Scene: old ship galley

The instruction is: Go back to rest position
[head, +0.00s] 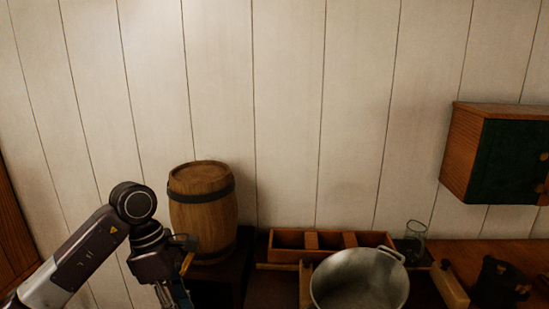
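My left arm comes in from the lower left. Its gripper (176,292) points down in front of the barrel's lower left side, and its fingertips are cut off by the bottom edge of the picture. I cannot tell whether it is open or shut, or whether it holds anything. My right gripper cannot be made out in the head view.
A wooden barrel (203,213) stands on a dark stand. To its right are a wooden compartment box (287,256), a large metal pot (335,285), a glass (415,241) and a dark object (498,283). A green-doored cabinet (505,160) hangs at right.

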